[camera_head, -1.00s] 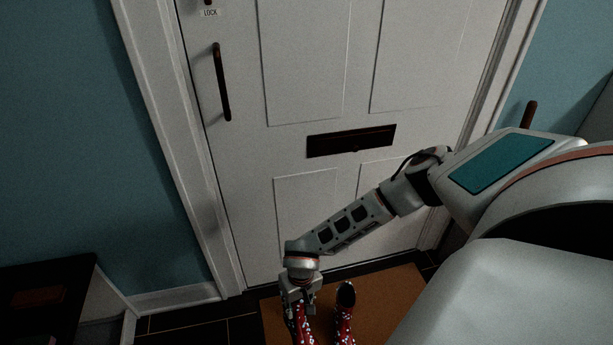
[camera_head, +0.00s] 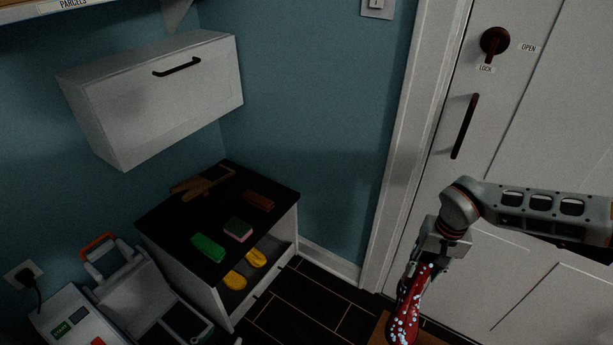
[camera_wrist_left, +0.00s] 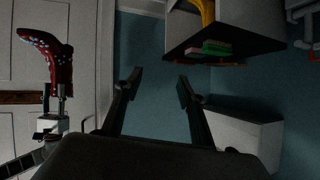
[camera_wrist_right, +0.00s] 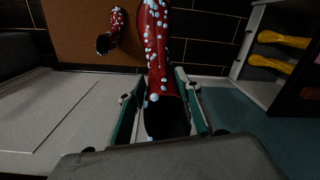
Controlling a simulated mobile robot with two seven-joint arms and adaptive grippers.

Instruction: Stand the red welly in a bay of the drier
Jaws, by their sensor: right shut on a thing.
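The red welly (camera_head: 408,312) with pale spots hangs from my right gripper (camera_head: 423,262), which is shut on its open top end. In the right wrist view the shaft of the held welly (camera_wrist_right: 158,50) runs away from between the fingers. It also shows in the left wrist view (camera_wrist_left: 52,62). A second red spotted welly (camera_wrist_right: 115,32) is on the brown mat (camera_wrist_right: 75,45). My left gripper (camera_wrist_left: 158,88) is open and empty; the head view does not show it.
A low cabinet with a black top (camera_head: 165,225) bears a green block (camera_head: 208,247), a sponge (camera_head: 238,229) and gloves; yellow items (camera_head: 245,270) lie in its open part. A pale machine (camera_head: 75,315) and an orange-handled unit (camera_head: 98,248) stand lower left. Dark tiles (camera_head: 310,305) are clear.

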